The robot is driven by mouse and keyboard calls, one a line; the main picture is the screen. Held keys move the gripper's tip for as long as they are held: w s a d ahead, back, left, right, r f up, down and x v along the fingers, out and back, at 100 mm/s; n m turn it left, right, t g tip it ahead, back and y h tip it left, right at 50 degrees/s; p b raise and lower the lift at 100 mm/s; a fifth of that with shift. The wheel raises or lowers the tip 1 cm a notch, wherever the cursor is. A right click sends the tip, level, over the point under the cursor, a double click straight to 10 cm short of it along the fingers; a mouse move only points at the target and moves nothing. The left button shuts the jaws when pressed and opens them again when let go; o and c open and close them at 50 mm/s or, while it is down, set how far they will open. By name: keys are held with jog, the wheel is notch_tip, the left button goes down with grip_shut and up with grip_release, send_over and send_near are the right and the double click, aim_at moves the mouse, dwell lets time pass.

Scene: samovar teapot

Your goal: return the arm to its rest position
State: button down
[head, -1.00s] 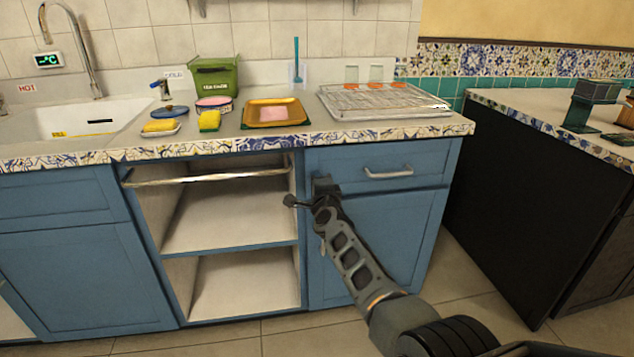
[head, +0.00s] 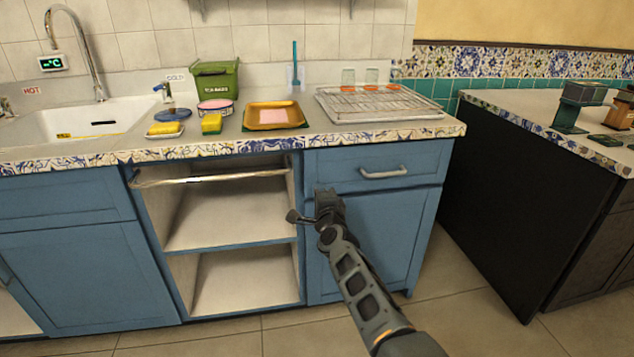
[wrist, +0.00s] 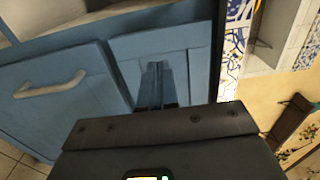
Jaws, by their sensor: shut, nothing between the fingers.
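My gripper (head: 322,202) is at the end of my arm, in front of the blue cabinet beside the open shelves in the head view. It is below the counter edge and holds nothing. In the wrist view its two fingers (wrist: 156,85) are together, with blue cabinet panels behind them. My arm comes up from the lower right of the head view. Its lower part is outside the frame.
The tiled counter edge (head: 235,145) and a drawer handle (head: 384,172) are close above my gripper. A metal rail (head: 205,178) crosses the open shelves (head: 230,218). A dark counter unit (head: 520,190) stands at right. Open floor (head: 470,285) lies between the units.

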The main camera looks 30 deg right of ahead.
jog(key=p+v, duration=0.3)
jog(key=v, duration=0.4)
jog(key=s+a+f+n+y+p, duration=0.15)
jog(key=s+n, duration=0.45)
jog(key=s, duration=1)
jog(key=s+f+n+y+p, duration=0.1)
jog(key=s+n+p, duration=0.35)
jog(key=s, duration=1.25)
jog(key=s+a+r+n+g, duration=0.1)
jog(key=s+a+r+n, duration=0.2)
jog(key=s+r, duration=0.3)
jog(key=s+a+r+n+y+p, duration=0.1)
jog(key=s+a+r+n, duration=0.2)
jog(key=s+r, duration=0.4)
jog(key=s+a+r+n+g+y+p, duration=0.1)
jog(key=s+a+r+n, duration=0.2)
jog(key=s+r, duration=0.4)
jog(key=s+n, duration=0.1)
jog(key=s, duration=0.4)
jog(key=shift+s+r+n+g, duration=0.2)
jog(key=shift+s+n+g, duration=0.1)
jog(key=shift+s+n, duration=0.1)
